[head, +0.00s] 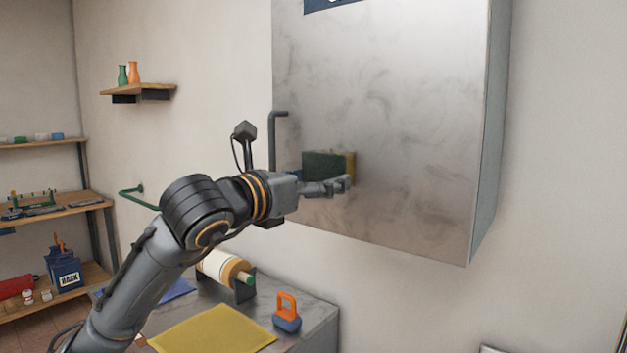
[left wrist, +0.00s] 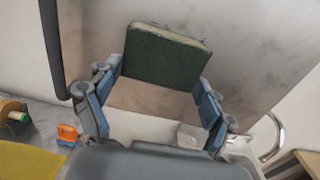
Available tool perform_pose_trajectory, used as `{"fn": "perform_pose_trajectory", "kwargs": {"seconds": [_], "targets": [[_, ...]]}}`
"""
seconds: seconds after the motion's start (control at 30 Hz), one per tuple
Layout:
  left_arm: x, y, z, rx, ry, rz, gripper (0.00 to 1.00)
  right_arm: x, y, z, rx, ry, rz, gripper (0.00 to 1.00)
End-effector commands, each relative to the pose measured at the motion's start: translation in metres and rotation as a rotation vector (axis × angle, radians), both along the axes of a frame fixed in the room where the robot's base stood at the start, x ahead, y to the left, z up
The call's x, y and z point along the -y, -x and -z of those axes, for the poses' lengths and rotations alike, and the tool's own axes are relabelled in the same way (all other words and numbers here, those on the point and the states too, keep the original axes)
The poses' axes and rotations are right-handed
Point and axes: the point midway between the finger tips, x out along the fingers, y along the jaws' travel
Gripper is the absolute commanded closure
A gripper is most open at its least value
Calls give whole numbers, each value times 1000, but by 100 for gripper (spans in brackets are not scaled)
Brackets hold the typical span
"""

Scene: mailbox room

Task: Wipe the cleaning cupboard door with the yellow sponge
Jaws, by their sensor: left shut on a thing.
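The cleaning cupboard door (head: 400,100) is a grey metal panel on the wall with cloudy smudges and streaks over its face. A dark vertical handle (head: 272,140) is at its left edge. My left gripper (head: 335,180) is in front of the door's lower left part, shut on the sponge (head: 328,163). The sponge has a dark green face and a yellow side. In the left wrist view the sponge (left wrist: 167,55) sits between the two fingers, with the smudged door behind it. I cannot tell whether it touches the door. My right gripper is not in view.
Below the cupboard is a counter with a yellow cloth (head: 212,330), a paper roll (head: 222,268) and an orange-handled blue object (head: 287,312). A small wall shelf (head: 138,90) holds two bottles. Stocked shelves (head: 60,207) stand at the left. Bare wall lies right of the cupboard.

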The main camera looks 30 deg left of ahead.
Motion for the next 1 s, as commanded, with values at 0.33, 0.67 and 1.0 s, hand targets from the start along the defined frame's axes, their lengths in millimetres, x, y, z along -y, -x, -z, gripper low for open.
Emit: {"fn": "perform_pose_trajectory", "kwargs": {"seconds": [0.33,0.67,1.0], "targets": [[10,-2,-1,0,0,3,44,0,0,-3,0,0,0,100],[37,1,-1,1,-1,3,44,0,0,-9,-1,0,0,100],[38,-2,1,0,1,-1,44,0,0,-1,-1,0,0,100]]}}
